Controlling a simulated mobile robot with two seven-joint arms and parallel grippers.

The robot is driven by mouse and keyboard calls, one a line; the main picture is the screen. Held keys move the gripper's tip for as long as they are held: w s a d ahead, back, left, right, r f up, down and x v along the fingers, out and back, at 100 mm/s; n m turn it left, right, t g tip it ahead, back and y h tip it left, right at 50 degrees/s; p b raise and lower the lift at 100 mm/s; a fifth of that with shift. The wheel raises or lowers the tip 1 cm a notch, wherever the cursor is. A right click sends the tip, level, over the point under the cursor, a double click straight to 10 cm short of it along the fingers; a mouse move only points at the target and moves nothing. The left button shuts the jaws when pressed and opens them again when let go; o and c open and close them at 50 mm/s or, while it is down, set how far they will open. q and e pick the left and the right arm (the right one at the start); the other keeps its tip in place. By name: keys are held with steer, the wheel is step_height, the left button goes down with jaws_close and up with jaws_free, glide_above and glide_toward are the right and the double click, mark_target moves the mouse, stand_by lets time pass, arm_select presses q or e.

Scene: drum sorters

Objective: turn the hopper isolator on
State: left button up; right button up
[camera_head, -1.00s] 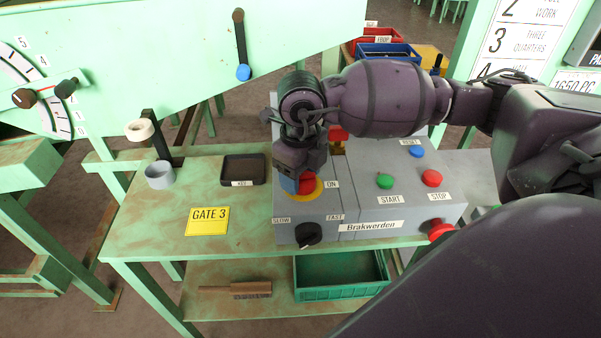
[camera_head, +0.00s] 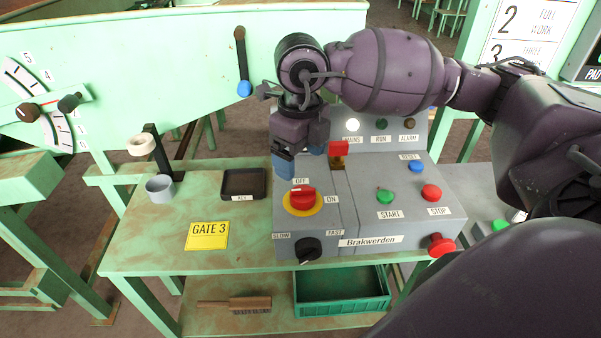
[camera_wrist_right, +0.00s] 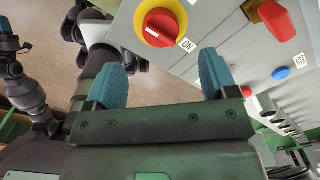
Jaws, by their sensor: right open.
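The hopper isolator is a red rotary handle (camera_head: 303,198) on a yellow disc on the grey panel, with OFF above it and ON to its right. Its handle lies roughly level, along the line toward ON; it also shows in the right wrist view (camera_wrist_right: 160,28). My right gripper (camera_head: 300,158) is open and empty, above and behind the handle and apart from it. Its two blue fingers show spread in the right wrist view (camera_wrist_right: 165,80). A dark arm with a blue tip (camera_wrist_right: 8,35), seemingly my left gripper, shows at that view's left edge; its opening is unclear.
A white lamp (camera_head: 352,125) labelled MAINS is lit. A red block (camera_head: 338,148) stands right of my gripper. Green START (camera_head: 385,195) and red STOP (camera_head: 431,192) buttons are to the right. A black speed knob (camera_head: 308,250) is in front. A black tray (camera_head: 243,184) lies left.

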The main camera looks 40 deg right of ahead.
steer(key=shift+r, duration=1.25)
